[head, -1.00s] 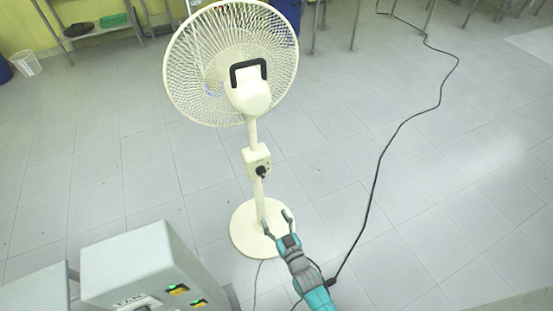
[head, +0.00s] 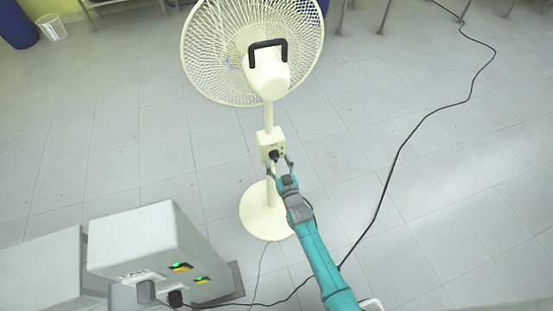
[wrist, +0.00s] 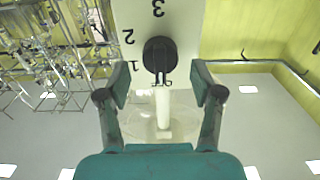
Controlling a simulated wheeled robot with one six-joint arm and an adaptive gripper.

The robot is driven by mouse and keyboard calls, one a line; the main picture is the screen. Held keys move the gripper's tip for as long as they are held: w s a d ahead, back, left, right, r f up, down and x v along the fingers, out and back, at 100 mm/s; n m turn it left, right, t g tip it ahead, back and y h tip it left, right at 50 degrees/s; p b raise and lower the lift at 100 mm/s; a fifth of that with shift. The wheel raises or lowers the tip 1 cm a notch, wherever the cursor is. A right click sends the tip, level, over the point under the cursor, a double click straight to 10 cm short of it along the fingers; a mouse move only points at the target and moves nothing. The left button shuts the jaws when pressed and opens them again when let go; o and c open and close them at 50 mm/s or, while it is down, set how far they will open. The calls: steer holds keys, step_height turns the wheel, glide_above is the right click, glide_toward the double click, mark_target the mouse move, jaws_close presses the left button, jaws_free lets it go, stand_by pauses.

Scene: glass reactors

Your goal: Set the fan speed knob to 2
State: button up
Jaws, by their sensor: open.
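The cream pedestal fan (head: 267,70) stands upright on the floor, with its control box (head: 266,138) partway up the pole. The black fan speed knob (head: 275,155) is on the box face toward me. In the wrist view the knob (wrist: 160,54) is near the middle, with 3 above it, 2 at its upper left and 1 at its lower left. I cannot tell for certain which number it points to. My gripper (wrist: 160,82) is open, its fingers apart to either side just below the knob. It also shows right by the box in the head view (head: 280,167).
A grey box unit (head: 165,245) with green-lit switches stands at the lower left. A black cable (head: 400,150) runs across the floor on the right. A white bin (head: 52,27) is at the far left. The tiled floor around the fan is mostly clear.

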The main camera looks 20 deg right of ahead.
steer(key=shift+w, duration=0.85)
steer(key=c, duration=1.1)
